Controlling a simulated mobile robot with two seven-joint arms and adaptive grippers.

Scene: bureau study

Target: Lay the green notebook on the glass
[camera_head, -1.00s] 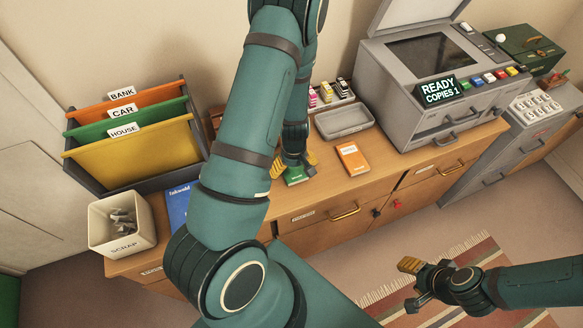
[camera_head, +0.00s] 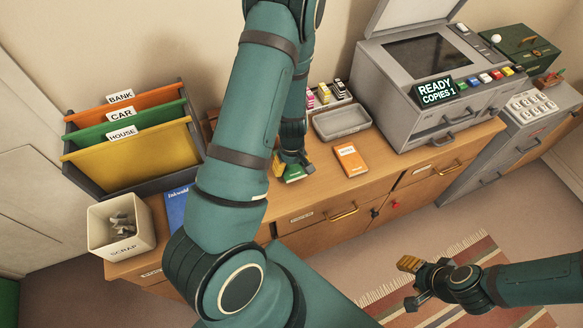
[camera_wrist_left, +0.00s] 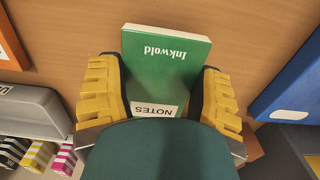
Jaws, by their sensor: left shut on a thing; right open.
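The green notebook (camera_wrist_left: 166,70), marked "Inkwold" and "NOTES", is between the two yellow-padded fingers of my left gripper (camera_wrist_left: 162,98) in the left wrist view. My left gripper is shut on it. In the head view only a green piece of the notebook (camera_head: 294,173) shows beside the fingers, low over the desk top; I cannot tell whether it touches the wood. The glass (camera_head: 429,54) is the dark pane on the grey copier (camera_head: 392,101), whose lid (camera_head: 412,14) stands raised. My right gripper (camera_head: 410,283) is open and empty over the floor rug.
An orange notebook (camera_head: 351,160) and a grey tray (camera_head: 342,121) lie between my left gripper and the copier. A file rack (camera_head: 137,142), a scrap bin (camera_head: 121,226) and a blue book (camera_head: 177,207) are at the left.

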